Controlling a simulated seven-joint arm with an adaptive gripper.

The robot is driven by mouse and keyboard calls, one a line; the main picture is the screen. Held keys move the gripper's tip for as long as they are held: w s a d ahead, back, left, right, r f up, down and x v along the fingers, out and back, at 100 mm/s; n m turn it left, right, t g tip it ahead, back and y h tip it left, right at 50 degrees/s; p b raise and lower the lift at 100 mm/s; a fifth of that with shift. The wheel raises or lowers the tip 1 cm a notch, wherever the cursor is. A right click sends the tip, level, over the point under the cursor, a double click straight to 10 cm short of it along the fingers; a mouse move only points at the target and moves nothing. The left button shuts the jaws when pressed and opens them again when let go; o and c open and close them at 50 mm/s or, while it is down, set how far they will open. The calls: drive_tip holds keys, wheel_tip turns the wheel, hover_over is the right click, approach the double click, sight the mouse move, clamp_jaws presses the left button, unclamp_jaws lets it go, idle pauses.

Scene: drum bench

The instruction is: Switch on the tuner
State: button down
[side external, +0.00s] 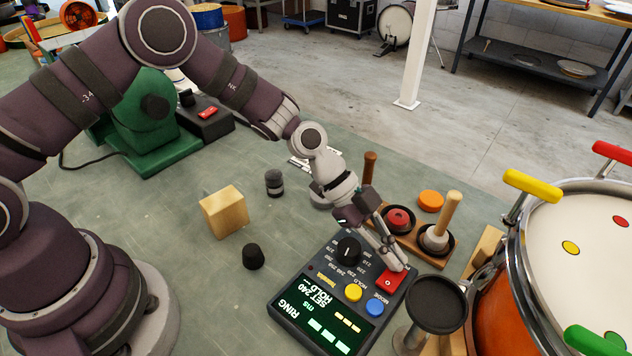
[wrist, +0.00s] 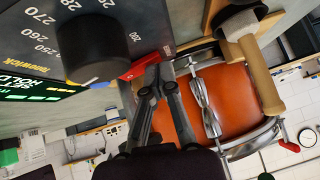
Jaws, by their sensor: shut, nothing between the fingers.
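The tuner (side external: 322,302) is a dark box on the bench with a black dial (side external: 347,250), a yellow button (side external: 353,292), a blue button (side external: 375,307) and a red switch (side external: 388,281) at its right corner. Its display is lit green and reads "RING", "SET 240" and "HOLD". My gripper (side external: 399,267) is shut and empty, pointing down with its fingertips at the red switch. In the wrist view my fingertips (wrist: 167,68) are beside the red switch (wrist: 143,66), which they partly hide; I cannot tell whether they touch it. The black dial (wrist: 92,50) is left of them.
A black round-topped stand (side external: 436,303) is close to the right of the tuner, with an orange drum (side external: 489,303) beyond. A wooden rack with wooden-handled tools (side external: 441,225) stands behind. A wooden block (side external: 224,212) and a black knob (side external: 253,257) lie left, with clear bench around them.

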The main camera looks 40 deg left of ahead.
drive_tip(key=shift+s, duration=0.1)
drive_tip(key=shift+s+r, duration=0.3)
drive_tip(key=shift+s, duration=0.35)
drive_tip(key=r, duration=0.4)
drive_tip(key=shift+w+a+r, duration=0.35)
drive_tip(key=shift+w, duration=0.05)
drive_tip(key=v, duration=0.9)
drive_tip(key=shift+w, duration=0.65)
